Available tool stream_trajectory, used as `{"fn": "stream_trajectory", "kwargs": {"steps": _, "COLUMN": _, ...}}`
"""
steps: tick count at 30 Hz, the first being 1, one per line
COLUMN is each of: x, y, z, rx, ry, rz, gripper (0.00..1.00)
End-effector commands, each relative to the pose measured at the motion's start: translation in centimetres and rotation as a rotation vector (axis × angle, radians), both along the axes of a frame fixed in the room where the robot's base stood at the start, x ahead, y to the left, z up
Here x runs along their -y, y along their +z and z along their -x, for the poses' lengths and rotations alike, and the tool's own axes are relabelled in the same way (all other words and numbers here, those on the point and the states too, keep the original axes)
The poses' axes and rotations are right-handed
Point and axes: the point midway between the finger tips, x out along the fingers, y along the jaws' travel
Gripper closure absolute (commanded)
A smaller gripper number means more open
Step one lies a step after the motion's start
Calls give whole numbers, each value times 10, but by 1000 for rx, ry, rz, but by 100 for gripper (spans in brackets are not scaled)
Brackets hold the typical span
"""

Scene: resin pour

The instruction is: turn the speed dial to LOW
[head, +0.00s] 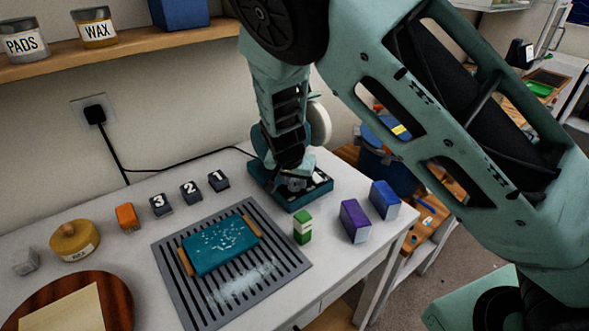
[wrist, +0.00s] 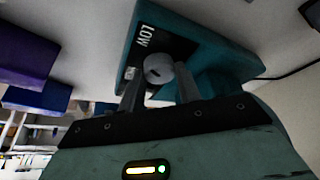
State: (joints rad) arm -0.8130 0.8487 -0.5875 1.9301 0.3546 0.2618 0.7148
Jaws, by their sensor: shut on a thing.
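The speed dial (wrist: 158,69) is a round grey knob on a teal device. My gripper (wrist: 159,92) is shut on it, with one finger on each side, in the wrist view. A black label reading LOW (wrist: 147,38) is on the device face beside the dial. Any other dial markings and the pointer position cannot be made out. In the head view the teal device (head: 322,186) stands at the back right of the white table. My gripper (head: 296,183) comes down onto it from above and hides the dial.
A grey slotted rack (head: 165,257) holds a teal slab (head: 222,246). A green-and-white block (head: 303,227), a purple block (head: 354,221) and a blue block (head: 385,199) stand near the device. A black cord (head: 190,161) runs from the wall socket (head: 95,113) behind the table.

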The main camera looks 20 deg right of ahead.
Motion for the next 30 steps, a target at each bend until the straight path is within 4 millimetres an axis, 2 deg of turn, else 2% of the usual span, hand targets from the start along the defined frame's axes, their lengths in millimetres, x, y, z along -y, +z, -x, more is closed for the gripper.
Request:
{"fn": "stream_trajectory", "kwargs": {"steps": 12, "x": -1, "y": 1, "z": -1, "rx": 1, "ry": -169, "rz": 0, "gripper": 89}}
{"fn": "stream_trajectory", "kwargs": {"steps": 27, "x": -1, "y": 0, "z": -1, "rx": 1, "ry": -188, "rz": -2, "gripper": 89}}
{"fn": "stream_trajectory", "kwargs": {"steps": 28, "x": -1, "y": 0, "z": -1, "rx": 1, "ry": -188, "rz": -2, "gripper": 64}}
{"fn": "stream_trajectory", "kwargs": {"steps": 30, "x": -1, "y": 0, "z": -1, "rx": 1, "ry": -188, "rz": -1, "gripper": 45}}
